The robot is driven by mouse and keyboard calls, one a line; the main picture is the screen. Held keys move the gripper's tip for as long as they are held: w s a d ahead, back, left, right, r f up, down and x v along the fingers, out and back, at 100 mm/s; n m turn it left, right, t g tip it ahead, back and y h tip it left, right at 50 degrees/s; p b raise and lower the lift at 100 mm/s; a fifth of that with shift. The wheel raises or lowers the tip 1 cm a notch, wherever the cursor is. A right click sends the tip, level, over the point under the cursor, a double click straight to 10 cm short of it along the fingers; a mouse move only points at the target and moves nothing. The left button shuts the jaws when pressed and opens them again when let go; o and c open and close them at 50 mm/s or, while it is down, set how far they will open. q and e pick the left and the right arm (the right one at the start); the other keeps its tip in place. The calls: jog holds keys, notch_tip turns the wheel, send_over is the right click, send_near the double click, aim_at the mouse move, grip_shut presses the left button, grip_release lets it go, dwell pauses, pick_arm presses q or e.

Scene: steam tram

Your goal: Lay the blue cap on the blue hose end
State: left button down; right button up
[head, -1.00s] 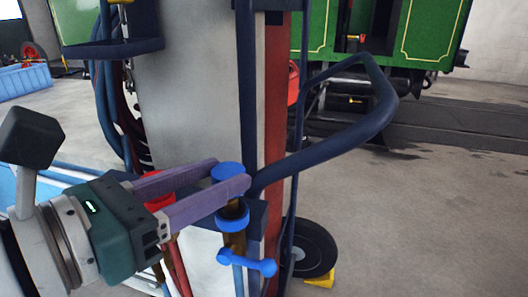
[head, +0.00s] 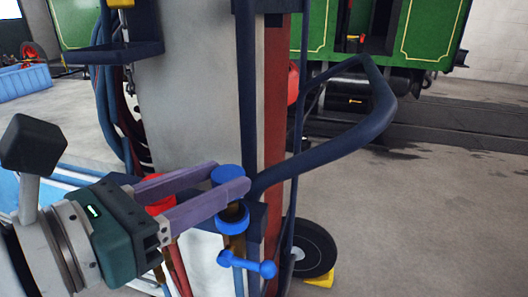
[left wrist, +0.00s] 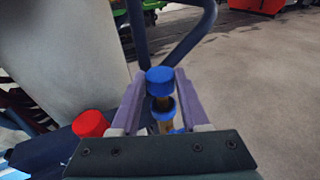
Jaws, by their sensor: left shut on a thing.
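My left gripper (head: 232,182) is shut on the blue cap (head: 227,173), a short blue cylinder held upright between its purple fingers. The cap also shows in the left wrist view (left wrist: 160,76). The blue hose end (head: 233,222) stands upright just below, with a blue collar, a brass-coloured body and a blue side handle. In the left wrist view its blue collar (left wrist: 162,112) and some brass show under the cap. The cap is over the hose end, roughly in line; a finger hides part of the gap, so I cannot tell whether they touch. My right gripper is not in view.
A red-topped hose end (head: 160,207) stands left, partly behind the fingers. The trolley's grey panel (head: 190,100) and dark blue curved handle (head: 350,130) are close by. A black wheel (head: 314,248) is at lower right. Open floor (head: 430,220) lies right.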

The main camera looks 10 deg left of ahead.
pick_arm(q)
jog(key=shift+f, duration=0.1)
dwell(0.3)
jog(key=shift+f+b, duration=0.6)
jog(key=shift+f, duration=0.05)
jog(key=shift+f+b, duration=0.5)
jog(key=shift+f, duration=0.3)
dwell(1.5)
jog(key=shift+c, duration=1.6)
grip_release()
jog(key=shift+r, duration=0.1)
notch_tip(320, 180, up, 8)
jog(key=p, duration=0.8)
jog(key=shift+r+p, duration=0.15)
jog(key=shift+p, duration=0.2)
